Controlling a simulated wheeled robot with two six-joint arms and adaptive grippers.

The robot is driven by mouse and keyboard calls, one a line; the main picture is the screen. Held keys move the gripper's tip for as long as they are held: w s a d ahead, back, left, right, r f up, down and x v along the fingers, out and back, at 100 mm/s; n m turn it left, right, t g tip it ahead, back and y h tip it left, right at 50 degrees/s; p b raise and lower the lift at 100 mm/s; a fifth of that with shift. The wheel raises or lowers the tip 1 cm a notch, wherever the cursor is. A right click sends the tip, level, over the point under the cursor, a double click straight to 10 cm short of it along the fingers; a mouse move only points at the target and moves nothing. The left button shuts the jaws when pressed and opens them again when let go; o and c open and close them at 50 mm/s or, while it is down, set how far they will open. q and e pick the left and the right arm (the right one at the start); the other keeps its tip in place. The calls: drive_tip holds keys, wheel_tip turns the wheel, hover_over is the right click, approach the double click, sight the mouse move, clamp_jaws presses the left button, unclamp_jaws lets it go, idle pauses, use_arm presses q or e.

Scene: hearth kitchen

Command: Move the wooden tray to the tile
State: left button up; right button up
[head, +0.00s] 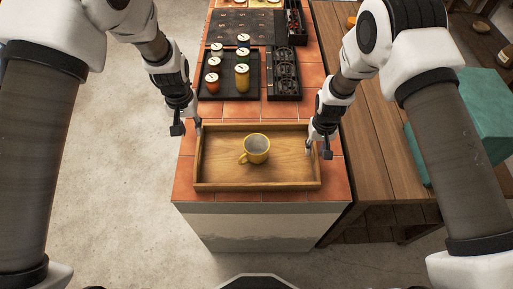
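The wooden tray (228,172) lies flat on the near end of a counter topped with terracotta tiles (280,110). A yellow mug (258,157) stands upright inside it, near the middle. My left gripper (188,128) is at the tray's left wall, towards its far corner, with its fingers apart. My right gripper (317,150) is at the right wall, with its fingers apart and one on each side of the wall, as far as I can see. Whether either gripper touches the wood is not clear.
Behind the tray stand a dark tray (251,91) with several lidded jars and a black divided organiser (285,85). A dark mat (262,28) lies farther back. A wooden table (365,150) with a teal box (478,105) is on the right. Open floor (110,190) lies left.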

wheel_tip(320, 180, up, 11)
drive_tip(key=shift+s, duration=0.1)
idle(0.4)
